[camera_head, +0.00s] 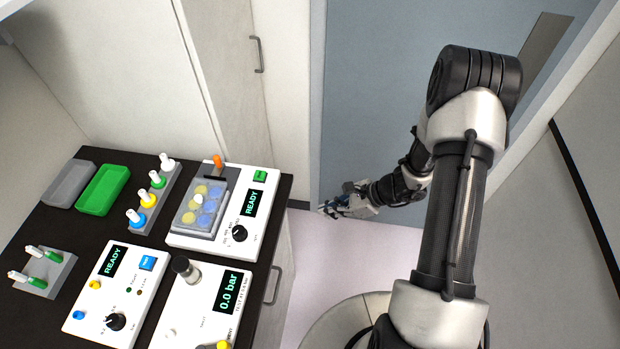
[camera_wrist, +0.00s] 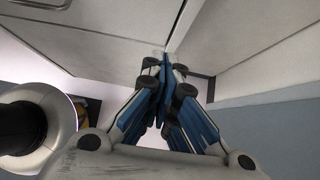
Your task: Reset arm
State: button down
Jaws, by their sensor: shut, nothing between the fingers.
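My gripper (camera_head: 330,210) is at the end of my arm in the head view, right of the dark bench and clear of it. It points left, toward the space in front of the blue-grey door panel. In the wrist view my gripper (camera_wrist: 163,68) has its blue-padded fingers together with nothing between them. The fingertips touch no object that I can see.
The dark bench top (camera_head: 60,225) carries a white READY unit with a tray of blue and yellow wells (camera_head: 202,208), another READY unit (camera_head: 105,290), a 0.0 bar unit (camera_head: 200,310), a vial rack (camera_head: 155,200), a green tray (camera_head: 103,190) and a grey tray (camera_head: 70,185). Floor (camera_head: 320,250) right of the bench is clear.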

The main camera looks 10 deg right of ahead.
jog(key=s+a+r+n+g+h, duration=0.15)
jog(key=r+n, duration=0.25)
jog(key=r, duration=0.4)
jog(key=s+a+r+n, duration=0.2)
jog(key=r+n, duration=0.2)
jog(key=r, duration=0.3)
jog(key=s+a+r+n+g+h, duration=0.15)
jog(key=r+n, duration=0.25)
jog(key=r, duration=0.4)
jog(key=s+d+r+n+t+h, duration=0.3)
jog(key=s+r+n, duration=0.7)
jog(key=s, duration=0.5)
jog(key=shift+s+r+t+h, duration=0.15)
jog(key=shift+r+t+h, duration=0.45)
jog(key=shift+r+h, duration=0.55)
jog(key=shift+d, duration=0.1)
